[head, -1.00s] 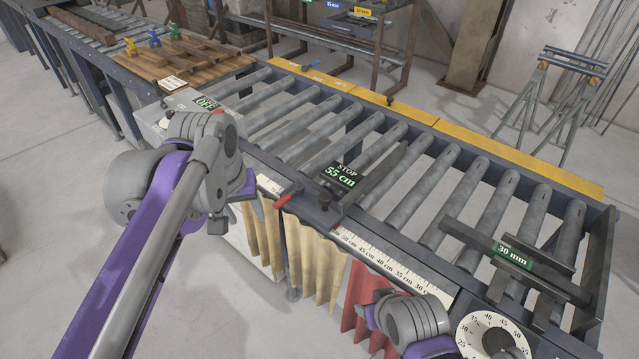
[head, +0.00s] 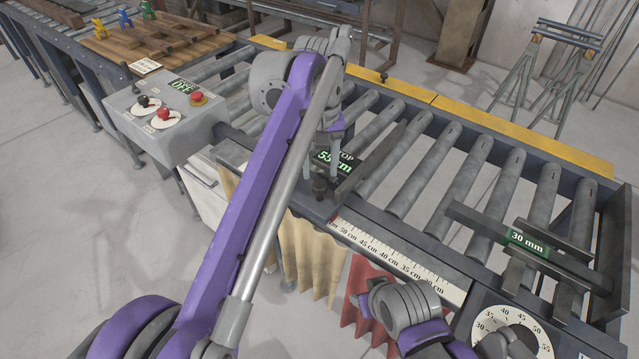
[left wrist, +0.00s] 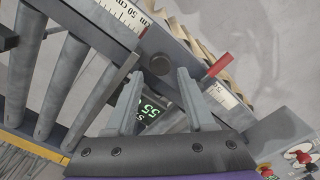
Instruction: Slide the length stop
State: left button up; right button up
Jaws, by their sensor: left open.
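The length stop (head: 352,182) is a dark steel piece across the near rail of the roller table, with a green-on-black label reading "STOP 55 cm", partly hidden by my left gripper. Its dark round knob (head: 319,187) is on the rail side and also shows in the left wrist view (left wrist: 160,65). My left gripper (left wrist: 159,75) is open above the stop, its fingers on either side of the knob and label in that view. I cannot tell whether they touch. A white scale (head: 385,258) runs along the near rail. My right gripper is out of view.
A control box (head: 165,115) with red and black buttons stands left of the stop. A red lever (left wrist: 220,64) sits beside the scale in the left wrist view.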

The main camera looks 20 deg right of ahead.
aim_at(319, 184)
pick_arm(q)
jog(key=shift+f+b, duration=0.3)
jog(key=shift+f, duration=2.1)
jog(key=shift+w, duration=0.1)
grip_shut()
